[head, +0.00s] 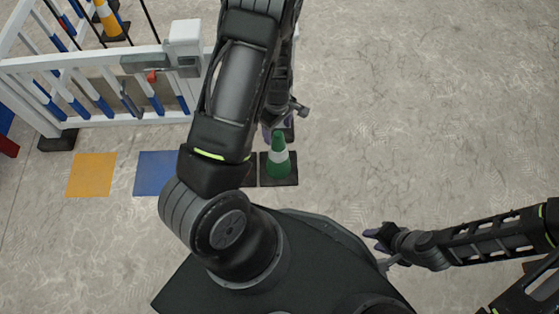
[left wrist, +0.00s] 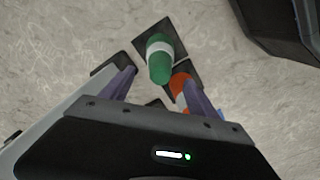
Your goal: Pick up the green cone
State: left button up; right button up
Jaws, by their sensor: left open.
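The green cone (head: 279,167) with a white band stands upright on a square black base on the floor, just below my left gripper in the head view. My left gripper (head: 284,120) is open and empty. In the left wrist view the green cone (left wrist: 160,66) shows beyond and between the two spread purple fingers (left wrist: 158,92), apart from them as far as I can tell. My right gripper (head: 378,248) is low at the right in the head view, away from the cone, with its fingers looking spread and empty.
An orange and white cone (left wrist: 180,88) stands close beside the green one, mostly hidden by my arm in the head view. A white fence (head: 100,92) with blue and white bars is at upper left. Yellow (head: 91,174) and blue (head: 158,173) floor squares lie left. Floor at right is clear.

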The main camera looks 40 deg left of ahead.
aim_at(278, 140)
pick_arm(q)
jog(key=shift+f, duration=0.6)
notch_tip(278, 140, down, 5)
jog(key=b, duration=0.3)
jog(key=shift+d+f, duration=0.1)
jog(key=shift+f, duration=0.05)
jog(key=shift+c, duration=0.3)
grip_shut()
dwell(0.5)
